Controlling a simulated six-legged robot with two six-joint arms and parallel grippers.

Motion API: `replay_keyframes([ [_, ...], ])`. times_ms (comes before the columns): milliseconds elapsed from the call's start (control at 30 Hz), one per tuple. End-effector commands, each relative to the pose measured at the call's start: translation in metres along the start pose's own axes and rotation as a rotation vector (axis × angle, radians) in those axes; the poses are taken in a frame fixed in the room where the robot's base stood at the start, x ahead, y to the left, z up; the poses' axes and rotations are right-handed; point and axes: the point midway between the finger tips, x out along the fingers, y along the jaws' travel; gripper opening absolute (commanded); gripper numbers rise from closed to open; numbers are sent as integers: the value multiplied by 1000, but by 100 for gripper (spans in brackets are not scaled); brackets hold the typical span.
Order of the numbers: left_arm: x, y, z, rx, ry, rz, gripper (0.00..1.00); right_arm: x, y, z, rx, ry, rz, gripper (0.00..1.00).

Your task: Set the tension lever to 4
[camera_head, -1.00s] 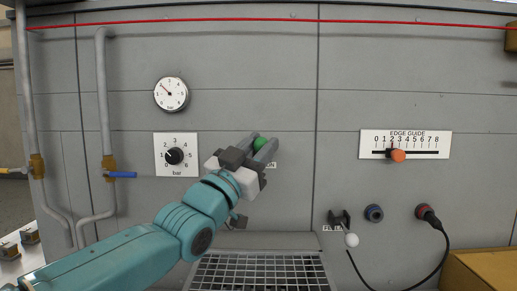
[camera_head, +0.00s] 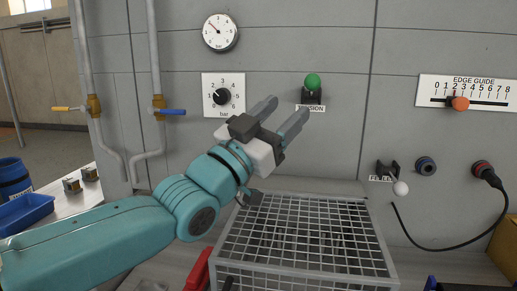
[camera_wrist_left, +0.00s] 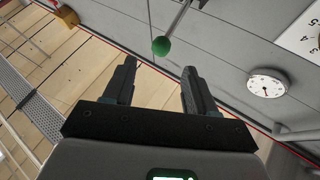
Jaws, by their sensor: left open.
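The tension lever (camera_head: 312,92) has a green ball knob on a dark base, on the grey panel above a label that reads partly "TENSION". In the left wrist view its green knob (camera_wrist_left: 161,46) and grey rod stand beyond the fingertips, between the two fingers in the picture. My left gripper (camera_head: 288,110) is open and empty, below and left of the knob and apart from it. It also shows in the left wrist view (camera_wrist_left: 160,66). No number scale for this lever is visible. My right gripper is not in view.
A pressure gauge (camera_head: 220,33) and a numbered dial (camera_head: 222,96) are left of the lever. The edge guide slider (camera_head: 460,103) and a white-knobbed lever (camera_head: 400,188) are right. A wire mesh guard (camera_head: 305,240) juts out below.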

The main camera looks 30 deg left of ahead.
Motion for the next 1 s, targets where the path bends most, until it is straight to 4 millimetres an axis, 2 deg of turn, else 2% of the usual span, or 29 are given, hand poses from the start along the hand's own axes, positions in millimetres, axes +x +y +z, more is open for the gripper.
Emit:
replay_keyframes([
  [33, -15, 0, 2, 1, 0, -2, 56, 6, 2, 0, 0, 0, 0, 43],
  [100, -31, 0, 2, 2, -1, -1, 56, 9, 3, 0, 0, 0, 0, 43],
  [200, -49, 0, 2, 1, -1, -1, 56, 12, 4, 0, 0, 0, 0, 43],
  [333, -63, 1, 1, 0, -2, 1, 56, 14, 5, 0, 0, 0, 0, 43],
  [500, -69, 1, 1, 0, -3, 1, 56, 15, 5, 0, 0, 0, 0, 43],
  [1000, -68, 1, 1, 0, -3, 2, 56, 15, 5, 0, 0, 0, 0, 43],
])
